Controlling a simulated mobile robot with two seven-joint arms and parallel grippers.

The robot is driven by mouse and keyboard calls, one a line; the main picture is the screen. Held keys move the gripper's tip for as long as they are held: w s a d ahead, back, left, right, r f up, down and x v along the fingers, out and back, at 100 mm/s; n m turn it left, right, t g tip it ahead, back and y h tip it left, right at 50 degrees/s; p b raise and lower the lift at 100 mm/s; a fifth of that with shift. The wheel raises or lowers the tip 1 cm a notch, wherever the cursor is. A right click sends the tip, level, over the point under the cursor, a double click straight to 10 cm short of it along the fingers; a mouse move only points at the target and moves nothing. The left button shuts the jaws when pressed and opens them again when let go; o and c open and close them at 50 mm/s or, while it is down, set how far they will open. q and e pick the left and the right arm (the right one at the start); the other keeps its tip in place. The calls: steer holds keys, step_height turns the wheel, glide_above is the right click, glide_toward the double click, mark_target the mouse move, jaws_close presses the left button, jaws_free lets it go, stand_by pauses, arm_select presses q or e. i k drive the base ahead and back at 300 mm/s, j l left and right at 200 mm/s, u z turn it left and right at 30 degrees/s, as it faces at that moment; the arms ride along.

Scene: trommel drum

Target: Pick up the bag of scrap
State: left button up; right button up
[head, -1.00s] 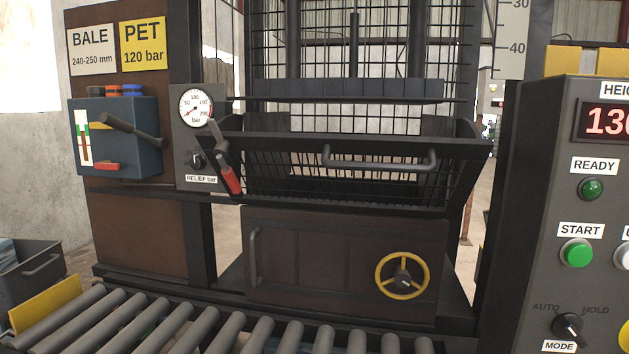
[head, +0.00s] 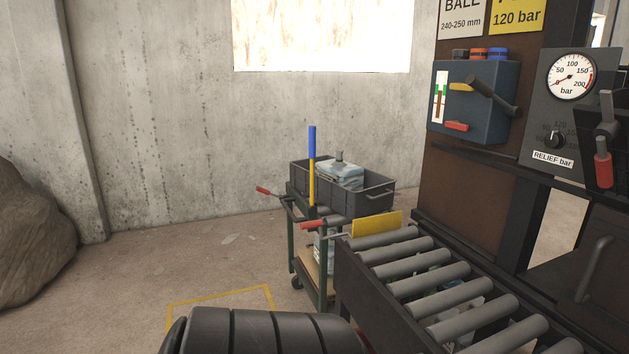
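A pale blue-and-white bundle with a grey knot-like top (head: 340,175), which looks like the bag of scrap, sits in an open dark grey bin (head: 375,205). The bin stands on top of a green-framed cart (head: 292,240) near the wall. The bundle's lower part is hidden by the bin's wall. Neither of my grippers shows in the head view. A ribbed black part of my own arm shows at the bottom edge, well short of the cart.
A roller conveyor (head: 440,280) with a yellow end plate (head: 377,224) stands right of the cart, close to it. Red-gripped handles (head: 312,224) stick out from the cart. A large boulder-like heap (head: 30,235) lies at left. The floor left of the cart is open, with yellow markings (head: 220,294).

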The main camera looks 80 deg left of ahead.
mark_target(350, 176)
steer(key=u, duration=2.45)
steer(key=i+j+z, duration=0.1)
steer(key=i+j, duration=0.2)
steer(key=i+j+z, duration=0.1)
steer(key=i+j, duration=0.2)
steer(key=j, duration=0.15)
steer(key=i+j+z, duration=0.1)
steer(key=i+j, duration=0.2)
steer(key=i+j+z, duration=0.1)
steer(key=i+j, duration=0.15)
steer(key=j, duration=0.3)
